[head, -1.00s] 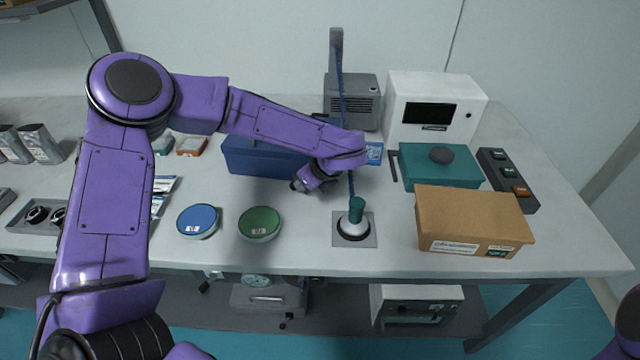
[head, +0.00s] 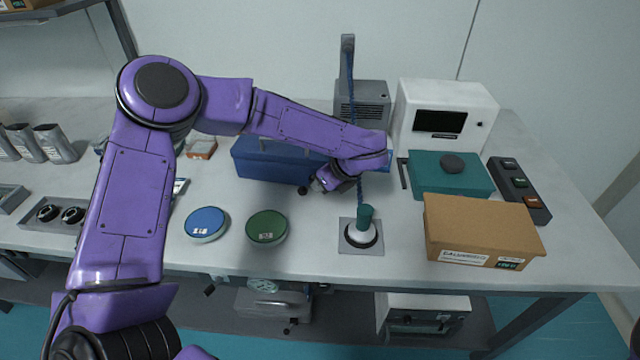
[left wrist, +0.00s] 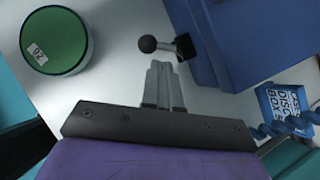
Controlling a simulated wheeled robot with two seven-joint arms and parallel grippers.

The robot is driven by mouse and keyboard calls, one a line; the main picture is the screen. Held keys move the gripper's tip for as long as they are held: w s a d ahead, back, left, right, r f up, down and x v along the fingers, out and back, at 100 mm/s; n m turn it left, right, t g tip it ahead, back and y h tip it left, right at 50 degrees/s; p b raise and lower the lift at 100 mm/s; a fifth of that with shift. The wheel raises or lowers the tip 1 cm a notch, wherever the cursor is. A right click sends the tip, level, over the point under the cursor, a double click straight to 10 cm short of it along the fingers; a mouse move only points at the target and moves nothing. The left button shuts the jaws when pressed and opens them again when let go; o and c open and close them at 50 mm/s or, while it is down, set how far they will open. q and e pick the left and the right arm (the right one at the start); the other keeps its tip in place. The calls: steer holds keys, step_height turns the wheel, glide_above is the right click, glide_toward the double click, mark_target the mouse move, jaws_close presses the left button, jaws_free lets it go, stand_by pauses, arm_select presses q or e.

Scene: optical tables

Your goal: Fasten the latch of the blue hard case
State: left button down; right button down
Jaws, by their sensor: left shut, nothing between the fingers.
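The blue hard case (head: 262,164) stands at the back middle of the table, its right end hidden behind my left arm. In the left wrist view the case (left wrist: 238,40) fills the upper right. Its latch (left wrist: 182,46) is a dark block on the case wall, with a short arm ending in a black ball knob (left wrist: 148,44) that sticks out away from the case. The knob also shows small in the head view (head: 303,191). My left gripper (head: 314,186) is shut and empty beside the latch; its fingertips (left wrist: 160,66) sit just short of the arm. Contact cannot be told.
A green disc (head: 267,226) and a blue disc (head: 206,223) lie in front of the case. A white dome with a green knob (head: 362,232) stands to the right, near a cardboard box (head: 480,230). A blue coiled cord (left wrist: 285,128) runs close to my left gripper.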

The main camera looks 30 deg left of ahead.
arm_select(q)
steer(key=s+b+v, duration=0.2)
steer(key=v, duration=1)
steer(key=shift+s+r, duration=0.2)
steer(key=shift+r, duration=0.15)
steer(key=shift+a, duration=0.1)
